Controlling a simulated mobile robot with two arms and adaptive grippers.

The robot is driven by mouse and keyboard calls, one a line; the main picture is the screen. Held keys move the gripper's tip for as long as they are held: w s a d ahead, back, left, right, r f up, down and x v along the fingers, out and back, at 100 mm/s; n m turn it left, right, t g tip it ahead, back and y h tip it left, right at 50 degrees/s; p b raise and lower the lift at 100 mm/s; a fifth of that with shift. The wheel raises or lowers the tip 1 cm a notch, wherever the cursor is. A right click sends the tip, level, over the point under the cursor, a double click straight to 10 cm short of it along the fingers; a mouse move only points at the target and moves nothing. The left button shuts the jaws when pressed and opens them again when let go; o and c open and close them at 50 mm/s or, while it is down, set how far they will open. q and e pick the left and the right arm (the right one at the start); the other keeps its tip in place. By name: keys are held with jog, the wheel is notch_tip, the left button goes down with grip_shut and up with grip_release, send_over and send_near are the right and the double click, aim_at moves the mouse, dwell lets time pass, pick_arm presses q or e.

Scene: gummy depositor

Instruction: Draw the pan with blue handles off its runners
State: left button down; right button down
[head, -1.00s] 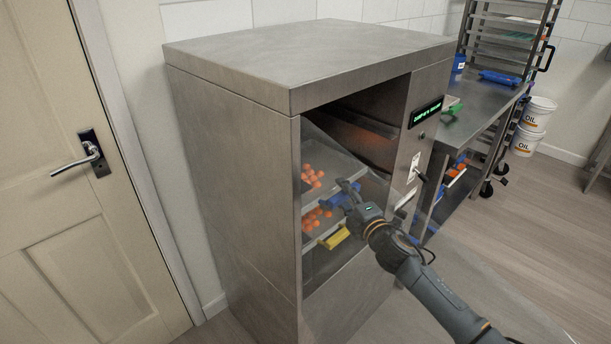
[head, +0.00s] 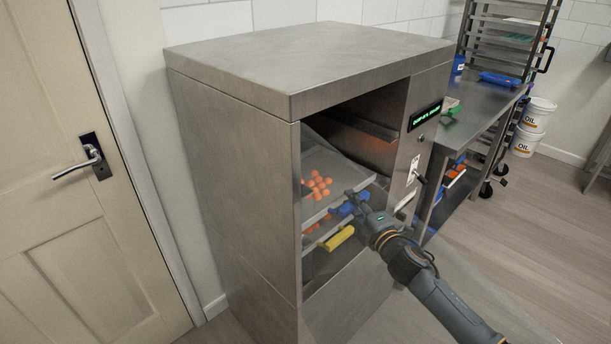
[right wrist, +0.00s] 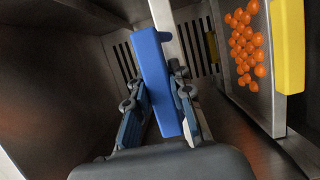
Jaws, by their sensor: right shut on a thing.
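The pan with blue handles (head: 325,160) sits in the open bay of the steel cabinet and carries several orange pieces. Its near blue handle (head: 345,208) faces out of the bay, and this handle also shows in the right wrist view (right wrist: 155,75). My right gripper (head: 357,203) is shut on this handle, with one finger on each side of it in the right wrist view (right wrist: 157,100). The pan's far end is hidden inside the cabinet. My left gripper is not in view.
A pan with a yellow handle (head: 340,238), also holding orange pieces, sits just below in the bay. The cabinet (head: 230,180) has a side panel with a green display (head: 426,114) right of the opening. A steel table (head: 478,112) stands beyond.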

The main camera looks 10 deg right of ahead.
jog(key=s+d+p, duration=0.2)
jog(key=s+d, duration=0.9)
jog(key=s, duration=0.4)
jog(key=shift+d+r, duration=0.25)
jog(key=shift+d, duration=0.05)
dwell(0.5)
jog(key=shift+r, duration=0.1)
jog(key=shift+w+r+p, duration=0.1)
jog(key=shift+r+p, duration=0.15)
jog(key=shift+p, duration=0.15)
jog(key=s+d+p, duration=0.2)
jog(key=s+d, duration=0.9)
jog(key=s, duration=0.3)
jog(key=shift+s+d+p, duration=0.15)
jog(key=shift+s+p, duration=0.1)
jog(key=shift+p, duration=0.05)
dwell(0.8)
